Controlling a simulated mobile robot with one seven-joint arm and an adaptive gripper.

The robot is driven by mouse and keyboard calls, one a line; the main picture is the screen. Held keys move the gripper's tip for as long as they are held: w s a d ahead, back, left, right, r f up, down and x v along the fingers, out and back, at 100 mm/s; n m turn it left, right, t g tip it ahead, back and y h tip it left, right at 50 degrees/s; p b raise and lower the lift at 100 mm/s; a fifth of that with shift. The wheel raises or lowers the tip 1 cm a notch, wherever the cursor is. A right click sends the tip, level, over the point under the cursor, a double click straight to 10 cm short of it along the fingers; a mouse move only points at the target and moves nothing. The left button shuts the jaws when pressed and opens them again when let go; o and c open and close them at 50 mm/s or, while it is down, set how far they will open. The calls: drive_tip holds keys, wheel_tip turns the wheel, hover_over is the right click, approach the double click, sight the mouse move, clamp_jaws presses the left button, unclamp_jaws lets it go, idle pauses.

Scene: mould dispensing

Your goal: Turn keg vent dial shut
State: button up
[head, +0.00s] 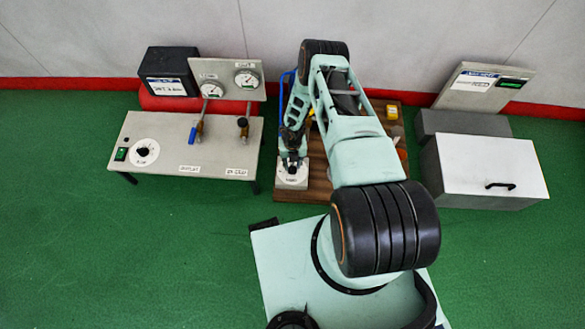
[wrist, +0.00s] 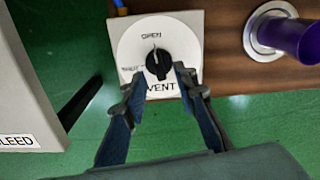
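The vent dial is a white round face on a square plate (wrist: 130,47), marked OPEN at the top and VENT at the bottom, with a blurred word at the left. Its black knob (wrist: 158,64) has a white pointer line aimed up towards OPEN. In the head view the dial plate (head: 292,181) sits at the front left corner of the wooden board. My gripper (wrist: 160,73) is open, with one fingertip on each side of the knob's lower part; gaps seem to show, but contact is unclear. In the head view my gripper (head: 292,161) is over the dial, partly hiding it.
A grey bench (head: 215,160) with gauges and a bleed label stands close on the left. A purple cylinder (wrist: 302,38) in a metal ring is right of the dial. A white-lidded box (head: 490,165) stands further right. Green floor is clear in front.

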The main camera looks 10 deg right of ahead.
sight(292, 169)
drive_tip(key=shift+f+b, duration=0.3)
drive_tip(key=shift+f, duration=1.05)
drive_tip(key=shift+c, duration=0.7)
clamp_jaws()
